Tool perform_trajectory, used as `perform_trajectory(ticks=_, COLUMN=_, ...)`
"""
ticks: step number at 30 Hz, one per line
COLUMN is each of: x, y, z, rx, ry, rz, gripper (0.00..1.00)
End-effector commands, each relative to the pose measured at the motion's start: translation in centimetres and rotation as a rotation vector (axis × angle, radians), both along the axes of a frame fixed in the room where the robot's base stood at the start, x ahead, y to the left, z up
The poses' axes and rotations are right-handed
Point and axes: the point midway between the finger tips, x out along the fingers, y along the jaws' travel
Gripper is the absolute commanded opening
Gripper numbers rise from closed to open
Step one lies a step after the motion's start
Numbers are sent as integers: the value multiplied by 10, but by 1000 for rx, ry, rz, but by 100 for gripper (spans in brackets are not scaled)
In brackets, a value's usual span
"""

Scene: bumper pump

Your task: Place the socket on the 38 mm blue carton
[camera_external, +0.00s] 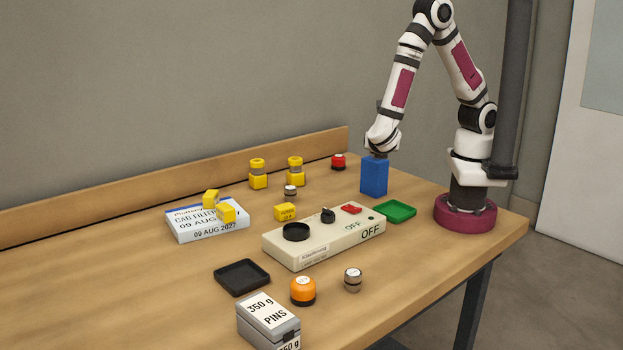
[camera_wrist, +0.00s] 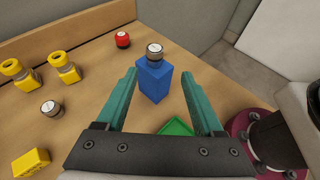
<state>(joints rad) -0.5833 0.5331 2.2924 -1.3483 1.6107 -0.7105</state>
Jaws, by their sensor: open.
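The blue carton (camera_external: 374,177) stands upright at the back right of the table, in front of my arm's base. In the wrist view the carton (camera_wrist: 154,84) has a short silver socket with a pale top (camera_wrist: 154,49) standing upright on its top face. My gripper (camera_wrist: 158,73) is open, its two green fingers apart on either side of the carton in the picture, with nothing held between them. In the external view my gripper's end (camera_external: 377,152) is just above the carton, and the socket there is mostly hidden or too small to make out.
Similar silver pieces stand by the yellow parts (camera_external: 290,192) and at the front (camera_external: 353,280). A red-topped button (camera_external: 338,162) is behind the carton. A green tray (camera_external: 395,212) and a beige control panel (camera_external: 325,240) lie in front.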

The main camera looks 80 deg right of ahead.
Motion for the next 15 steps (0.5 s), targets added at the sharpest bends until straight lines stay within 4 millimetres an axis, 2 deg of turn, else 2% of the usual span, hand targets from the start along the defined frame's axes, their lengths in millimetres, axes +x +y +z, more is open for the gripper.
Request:
perform_trajectory(ticks=2, x=-20, y=-6, z=11, rx=89, ry=-113, rz=-175, gripper=69)
perform_trajectory(ticks=4, x=-52, y=-8, z=23, rx=217, ry=-290, rz=-461, gripper=69)
perform_trajectory(ticks=6, x=-83, y=2, z=31, rx=354, ry=-489, rz=-797, gripper=69)
perform_trajectory(ticks=8, x=-101, y=18, z=37, rx=466, ry=-650, rz=-1081, gripper=69)
perform_trajectory(ticks=9, x=-108, y=31, z=41, rx=535, ry=-745, rz=-1257, gripper=69)
perform_trajectory(ticks=12, x=-112, y=59, z=53, rx=675, ry=-918, rz=-1609, gripper=69)
perform_trajectory(ticks=15, x=-110, y=74, z=61, rx=751, ry=-995, rz=-1795, gripper=69)
